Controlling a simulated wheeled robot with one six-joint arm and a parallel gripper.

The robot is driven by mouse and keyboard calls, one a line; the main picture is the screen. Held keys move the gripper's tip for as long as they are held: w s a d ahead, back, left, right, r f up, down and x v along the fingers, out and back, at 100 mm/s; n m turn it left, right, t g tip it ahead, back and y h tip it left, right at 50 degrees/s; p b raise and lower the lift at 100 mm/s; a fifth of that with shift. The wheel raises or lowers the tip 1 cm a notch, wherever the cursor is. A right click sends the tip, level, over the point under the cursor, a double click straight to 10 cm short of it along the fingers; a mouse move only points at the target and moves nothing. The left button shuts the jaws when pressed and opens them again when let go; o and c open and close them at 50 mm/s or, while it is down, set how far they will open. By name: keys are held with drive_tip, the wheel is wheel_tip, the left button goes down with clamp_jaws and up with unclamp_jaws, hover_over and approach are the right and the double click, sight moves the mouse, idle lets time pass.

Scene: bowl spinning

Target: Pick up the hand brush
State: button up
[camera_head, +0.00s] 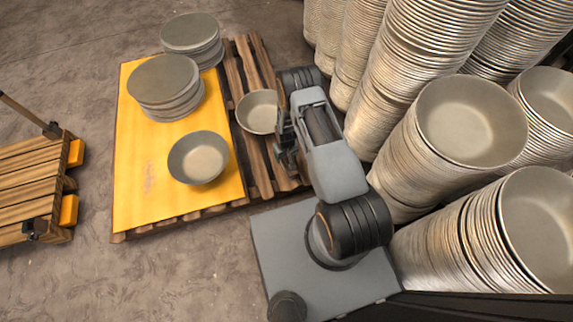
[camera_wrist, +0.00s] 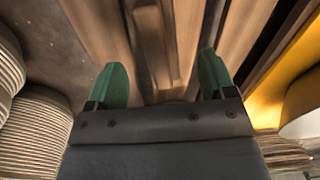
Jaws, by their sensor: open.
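My gripper (camera_wrist: 162,70) is open in the wrist view, its two green fingers apart over the wooden slats of a pallet. A narrow brown wooden piece (camera_wrist: 152,42) lies between and beyond the fingers, apart from them. It may be the hand brush, but I cannot tell it surely from the slats. In the head view my gripper (camera_head: 286,148) is low over the pallet's right side, beside a small bowl, and partly hidden by my arm. No hand brush shows clearly there.
A yellow sheet (camera_head: 140,185) on the pallet (camera_head: 262,165) bears a single bowl (camera_head: 198,158) and stacked bowls (camera_head: 165,85). The small bowl (camera_head: 257,112) sits on the slats. Tall bowl stacks (camera_head: 405,90) crowd the right. A wooden cart (camera_head: 30,180) stands left, with clear floor between.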

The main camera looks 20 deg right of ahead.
sight(285, 162)
drive_tip(key=shift+s+d+f+b, duration=0.15)
drive_tip(key=shift+f+b, duration=1.15)
drive_tip(key=shift+f, duration=1.4)
drive_tip(key=shift+r, duration=0.1)
drive_tip(key=c, duration=1.1)
